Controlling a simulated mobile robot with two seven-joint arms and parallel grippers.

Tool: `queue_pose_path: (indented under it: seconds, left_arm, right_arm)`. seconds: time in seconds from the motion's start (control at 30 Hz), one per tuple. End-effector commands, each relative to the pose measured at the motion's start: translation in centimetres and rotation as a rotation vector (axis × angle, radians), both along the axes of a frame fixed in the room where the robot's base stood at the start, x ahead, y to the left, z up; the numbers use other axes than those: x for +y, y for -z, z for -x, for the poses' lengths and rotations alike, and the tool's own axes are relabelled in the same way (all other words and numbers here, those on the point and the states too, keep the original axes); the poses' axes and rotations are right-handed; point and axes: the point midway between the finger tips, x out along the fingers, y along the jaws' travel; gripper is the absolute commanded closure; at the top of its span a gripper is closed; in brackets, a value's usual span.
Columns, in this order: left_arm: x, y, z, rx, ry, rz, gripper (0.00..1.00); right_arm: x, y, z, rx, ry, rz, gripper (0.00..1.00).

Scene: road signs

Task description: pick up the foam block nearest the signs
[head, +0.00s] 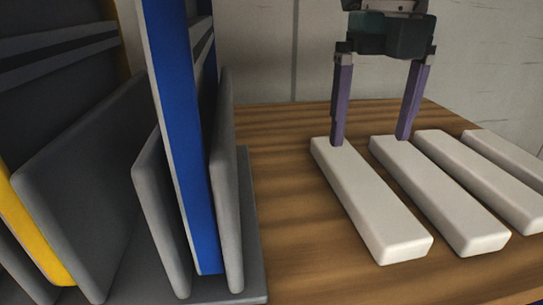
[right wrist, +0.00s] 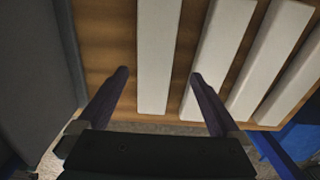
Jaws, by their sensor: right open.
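The foam block nearest the signs (head: 370,205) is a long white bar lying flat on the wooden table, leftmost of several like it. It also shows in the right wrist view (right wrist: 158,50). My right gripper (head: 371,138) is open and empty, fingers pointing down at the blocks' far ends. In the right wrist view its fingertips (right wrist: 158,75) lie on either side of that block, the right one close to the second block (right wrist: 216,60). I cannot tell the fingertips' exact height. The signs' rack (head: 255,225) stands at the left. My left gripper is not in view.
The second block (head: 440,195) lies close to the right of the nearest one, with more white blocks (head: 485,185) beyond. Bare wood (head: 280,190) separates the rack from the blocks. Upright grey dividers hold a blue-edged panel (head: 178,130). A pale wall (head: 260,50) stands behind.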

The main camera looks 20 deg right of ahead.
Motion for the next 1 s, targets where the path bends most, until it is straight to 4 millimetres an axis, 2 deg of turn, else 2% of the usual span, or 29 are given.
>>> queue_pose_path:
  seconds: [0.03, 0.27, 0.5, 0.77, 1.0]
  left_arm:
    - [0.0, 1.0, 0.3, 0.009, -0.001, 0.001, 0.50]
    - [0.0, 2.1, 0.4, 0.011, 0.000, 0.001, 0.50]
    - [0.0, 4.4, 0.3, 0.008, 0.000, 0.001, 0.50]
    - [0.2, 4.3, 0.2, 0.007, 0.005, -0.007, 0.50]
    - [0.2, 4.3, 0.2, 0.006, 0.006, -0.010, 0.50]
  right_arm:
    - [0.0, 1.3, 0.0, 0.001, 0.000, 0.000, 0.00]
    - [0.3, 3.5, 0.1, -0.001, -0.003, -0.003, 0.00]
    - [0.8, 7.2, 0.3, 0.000, -0.003, -0.003, 0.00]
    - [0.8, 7.4, 0.3, -0.002, -0.003, -0.004, 0.00]
    - [0.8, 7.4, 0.3, -0.002, -0.003, -0.004, 0.26]
